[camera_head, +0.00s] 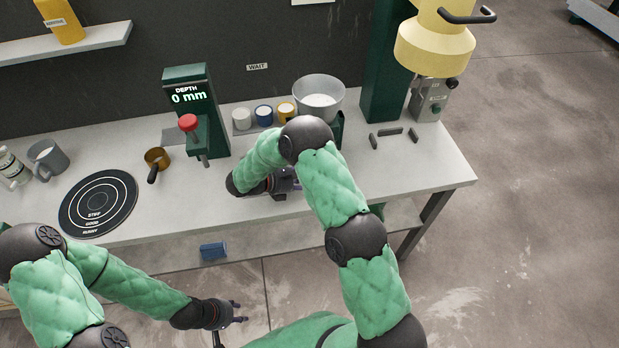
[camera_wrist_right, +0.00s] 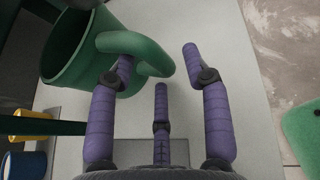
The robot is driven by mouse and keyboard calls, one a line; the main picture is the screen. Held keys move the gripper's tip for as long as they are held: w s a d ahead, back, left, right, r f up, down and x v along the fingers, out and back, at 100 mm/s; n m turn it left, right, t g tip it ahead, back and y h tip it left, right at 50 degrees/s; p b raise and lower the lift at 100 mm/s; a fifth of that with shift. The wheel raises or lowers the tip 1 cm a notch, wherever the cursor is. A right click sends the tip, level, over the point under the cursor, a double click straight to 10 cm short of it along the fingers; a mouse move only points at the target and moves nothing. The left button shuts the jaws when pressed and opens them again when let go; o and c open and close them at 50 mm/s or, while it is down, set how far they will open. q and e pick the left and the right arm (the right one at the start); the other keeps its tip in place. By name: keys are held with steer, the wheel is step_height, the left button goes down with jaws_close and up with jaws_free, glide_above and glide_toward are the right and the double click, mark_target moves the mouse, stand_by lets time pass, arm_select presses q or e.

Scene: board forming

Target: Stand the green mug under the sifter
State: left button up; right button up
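The green mug (camera_wrist_right: 75,55) fills the upper left of the right wrist view, its handle crossing toward the fingers. In the head view only a dark green sliver (camera_head: 339,130) shows behind my right arm. My right gripper (camera_wrist_right: 158,62) is open. Its left fingertip overlaps the handle loop; whether they touch I cannot tell. It shows in the head view (camera_head: 286,184) over the bench. The sifter appears to be the yellow drum (camera_head: 436,45) with a black crank on a green post at upper right. My left gripper (camera_head: 238,312) is open and empty, in front of the bench.
A bowl (camera_head: 319,96) and small jars (camera_head: 264,114) stand behind my right arm. A depth press (camera_head: 195,105), brown pot (camera_head: 156,159) and round target mat (camera_head: 98,203) lie left.

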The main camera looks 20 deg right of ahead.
steer(key=shift+r, duration=0.15)
steer(key=shift+a+r, duration=0.1)
steer(key=shift+r, duration=0.05)
steer(key=p+v, duration=0.1)
steer(key=v, duration=1)
steer(key=shift+a, duration=0.35)
